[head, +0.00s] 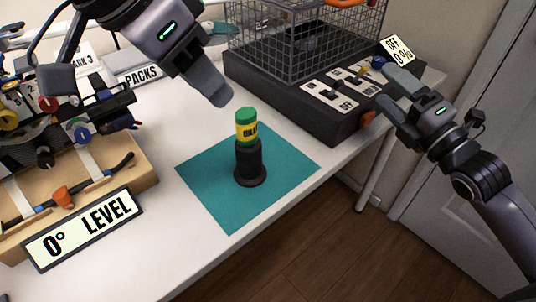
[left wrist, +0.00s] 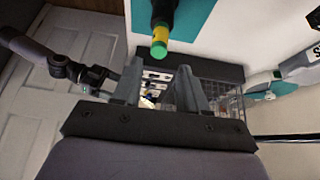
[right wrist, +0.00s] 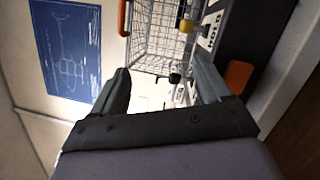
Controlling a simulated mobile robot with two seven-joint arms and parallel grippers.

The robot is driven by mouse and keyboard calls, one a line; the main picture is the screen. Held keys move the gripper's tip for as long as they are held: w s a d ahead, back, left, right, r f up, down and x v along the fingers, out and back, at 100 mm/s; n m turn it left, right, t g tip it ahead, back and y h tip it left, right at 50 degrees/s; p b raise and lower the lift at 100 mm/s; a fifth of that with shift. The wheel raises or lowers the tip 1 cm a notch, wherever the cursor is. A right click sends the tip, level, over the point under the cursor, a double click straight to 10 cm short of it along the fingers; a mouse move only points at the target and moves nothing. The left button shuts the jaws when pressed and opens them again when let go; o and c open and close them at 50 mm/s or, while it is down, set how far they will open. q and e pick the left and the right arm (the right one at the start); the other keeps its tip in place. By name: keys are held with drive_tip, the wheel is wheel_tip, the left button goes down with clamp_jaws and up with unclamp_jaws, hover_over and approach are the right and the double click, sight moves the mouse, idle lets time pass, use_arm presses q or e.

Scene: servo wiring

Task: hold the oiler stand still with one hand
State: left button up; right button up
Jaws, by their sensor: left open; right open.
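The oiler stand (head: 250,165) is a black upright post with a round foot on a teal mat (head: 215,195). A yellow bottle with a green cap (head: 246,125) sits upright in its top. My left gripper (head: 222,66) is open and empty, above and behind the bottle, apart from it. In the left wrist view the green cap (left wrist: 159,48) and the dark stand (left wrist: 164,10) show at the top, beyond the open fingers (left wrist: 158,82). My right gripper (head: 390,94) is open and empty at the right, beside the black box; its open fingers also show in the right wrist view (right wrist: 162,78).
A black box (head: 330,118) with switch panels and a wire cage (head: 300,35) stands behind the mat. A wooden fixture (head: 95,178) with a "0° LEVEL" sign (head: 84,228) is at the left. A "PACKS" sign (head: 138,76) stands behind. The table's front edge is close to the mat.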

sight(256, 154)
drive_tip(key=s+a+f+n+g, duration=0.1)
drive_tip(key=s+a+n+g, duration=0.1)
drive_tip(key=a+n, duration=0.3)
drive_tip(key=s+a+f+n+g+y, duration=0.1)
drive_tip(key=s+a+n+g, duration=0.2)
drive_tip(key=a, duration=0.6)
drive_tip(key=s+a+f+n+g, duration=0.1)
drive_tip(key=s+a+n+g, duration=0.1)
drive_tip(key=s+a+n, duration=0.3)
drive_tip(key=shift+a+n+y, duration=0.3)
drive_tip(key=shift+a+n, duration=1.25)
drive_tip(key=shift+n, duration=0.05)
drive_tip(key=shift+a+f, duration=0.15)
drive_tip(key=shift+a, duration=0.05)
drive_tip(key=shift+a+f+n+h, duration=0.2)
drive_tip(key=shift+n+h, duration=0.1)
drive_tip(key=shift+h, duration=0.3)
drive_tip(key=shift+w+a+f, duration=0.1)
drive_tip(key=shift+w+f, duration=0.05)
drive_tip(key=shift+f, duration=0.05)
drive_tip(key=shift+x, duration=3.3)
drive_tip(key=shift+f, duration=0.1)
